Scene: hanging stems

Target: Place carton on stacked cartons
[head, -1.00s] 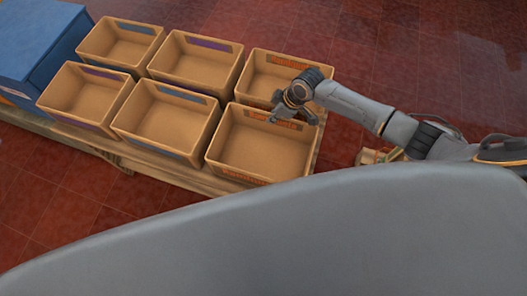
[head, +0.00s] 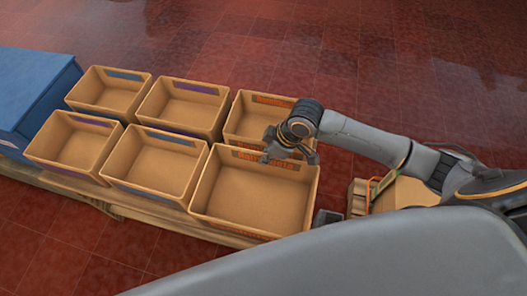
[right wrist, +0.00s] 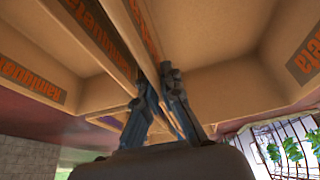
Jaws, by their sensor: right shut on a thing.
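Several open, empty tan cartons stand in two rows. The front right carton (head: 250,205) has orange lettering and looks larger than its neighbours, perhaps slightly raised. My right gripper (head: 288,152) is at its back wall and shut on it. In the right wrist view, the fingers (right wrist: 154,88) close on a carton wall with orange lettering close by. Behind the front right carton is the back right carton (head: 243,117), also with an orange label. Front middle (head: 150,165) and front left (head: 72,147) cartons sit to the left. My left gripper is not in view.
The cartons stand on a wooden pallet (head: 110,203). A blue box (head: 35,85) is at the far left. Another tan carton-like object (head: 405,193) partly shows beneath my right arm. Red tiled floor (head: 440,80) behind is clear. Green plants (right wrist: 292,150) hang in the wrist view.

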